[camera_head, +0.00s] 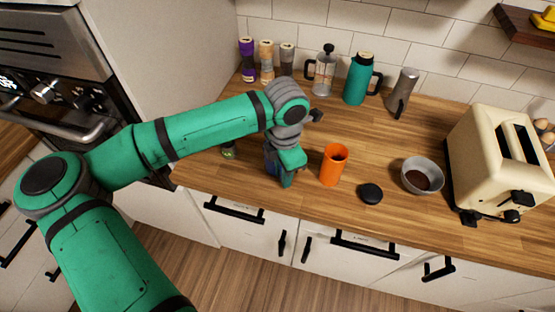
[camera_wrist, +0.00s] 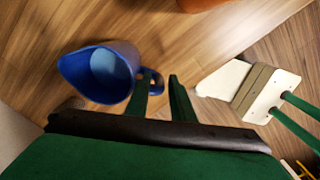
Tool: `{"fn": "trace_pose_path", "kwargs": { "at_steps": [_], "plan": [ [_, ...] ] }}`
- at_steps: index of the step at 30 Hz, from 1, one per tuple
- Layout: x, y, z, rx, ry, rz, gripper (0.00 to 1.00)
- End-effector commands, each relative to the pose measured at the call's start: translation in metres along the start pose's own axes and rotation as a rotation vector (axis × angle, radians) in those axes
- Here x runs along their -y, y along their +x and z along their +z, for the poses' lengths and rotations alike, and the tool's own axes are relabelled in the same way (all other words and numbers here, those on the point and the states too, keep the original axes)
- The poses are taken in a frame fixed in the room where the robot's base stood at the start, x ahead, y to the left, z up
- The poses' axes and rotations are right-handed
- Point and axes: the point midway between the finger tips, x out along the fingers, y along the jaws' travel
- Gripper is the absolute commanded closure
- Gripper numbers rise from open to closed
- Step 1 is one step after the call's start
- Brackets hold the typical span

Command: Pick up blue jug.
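The blue jug (camera_wrist: 100,72) stands on the wooden counter in the wrist view, its mouth toward the camera and its handle on the right. In the head view the jug (camera_head: 270,159) is mostly hidden behind my gripper (camera_head: 287,181). In the wrist view my gripper (camera_wrist: 160,88) has its two green fingers apart. The jug's handle shows at the gap between the fingers, close to the left finger. Whether it touches a finger I cannot tell.
An orange cup (camera_head: 333,166) stands just right of my gripper, with a black disc (camera_head: 370,193) and a grey bowl (camera_head: 422,176) farther right. A cream toaster (camera_head: 500,155) is at the right. A teal jug (camera_head: 359,80) and a French press (camera_head: 323,73) stand at the back.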

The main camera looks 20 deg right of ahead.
Motion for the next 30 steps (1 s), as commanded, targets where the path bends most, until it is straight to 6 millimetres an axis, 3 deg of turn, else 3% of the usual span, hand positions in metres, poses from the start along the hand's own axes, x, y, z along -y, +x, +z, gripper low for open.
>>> {"fn": "trace_pose_path", "kwargs": {
  "at_steps": [8,11,30],
  "plan": [
    [0.0000,0.0038,0.0001,0.000,0.000,0.000,0.78],
    [0.0001,0.0037,0.0001,0.000,0.000,0.000,1.00],
    [-0.0005,-0.0040,0.0001,0.000,0.000,0.001,1.00]
  ]
}}
